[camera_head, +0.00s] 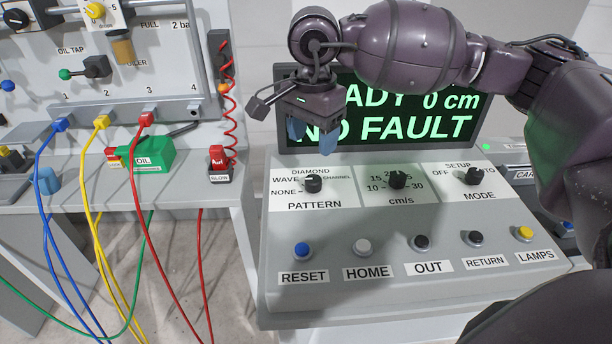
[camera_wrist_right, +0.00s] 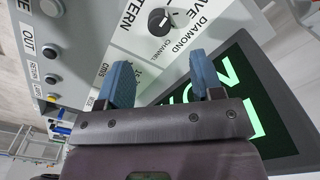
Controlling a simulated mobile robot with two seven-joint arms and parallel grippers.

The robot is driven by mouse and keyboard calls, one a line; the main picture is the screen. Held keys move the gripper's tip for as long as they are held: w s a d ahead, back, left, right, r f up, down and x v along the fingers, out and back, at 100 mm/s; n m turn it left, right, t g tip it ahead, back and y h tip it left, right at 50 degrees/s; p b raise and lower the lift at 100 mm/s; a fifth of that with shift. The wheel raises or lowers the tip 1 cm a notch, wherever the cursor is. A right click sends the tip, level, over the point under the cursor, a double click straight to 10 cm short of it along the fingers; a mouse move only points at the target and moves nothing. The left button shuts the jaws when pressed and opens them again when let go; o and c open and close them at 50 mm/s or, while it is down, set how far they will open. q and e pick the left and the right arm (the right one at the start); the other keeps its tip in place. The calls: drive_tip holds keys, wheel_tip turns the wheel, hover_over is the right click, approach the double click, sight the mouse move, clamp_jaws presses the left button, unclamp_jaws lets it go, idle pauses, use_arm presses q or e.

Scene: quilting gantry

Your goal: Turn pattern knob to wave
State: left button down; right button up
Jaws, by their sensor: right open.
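The black PATTERN knob (camera_head: 313,183) sits on the sloped control panel (camera_head: 290,222), with the labels NONE, WAVE, DIAMOND and CHANNEL around it. I cannot tell surely which label its pale mark points at. The knob also shows in the right wrist view (camera_wrist_right: 160,22), beyond the fingertips. My right gripper (camera_head: 312,138) has two blue fingers apart with nothing between them. It hangs above and behind the knob, in front of the screen, and is not touching the knob. In the right wrist view the gripper (camera_wrist_right: 162,80) is open too. My left gripper is not in view.
The cm/s knob (camera_head: 397,180) and MODE knob (camera_head: 474,177) stand to the right. Below are the RESET button (camera_head: 302,250), HOME button (camera_head: 363,246) and others. The screen (camera_head: 400,115) behind reads NO FAULT. A red coiled hose (camera_head: 228,90) hangs left of the panel.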

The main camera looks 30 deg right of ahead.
sight(312, 180)
wheel_tip(312, 180, down, 8)
drive_tip(key=shift+s+f+b, duration=0.1)
drive_tip(key=shift+s+b, duration=0.05)
drive_tip(key=shift+b, duration=0.25)
drive_tip(key=shift+f, duration=0.85)
drive_tip(key=shift+c, duration=0.5)
drive_tip(key=c, duration=0.8)
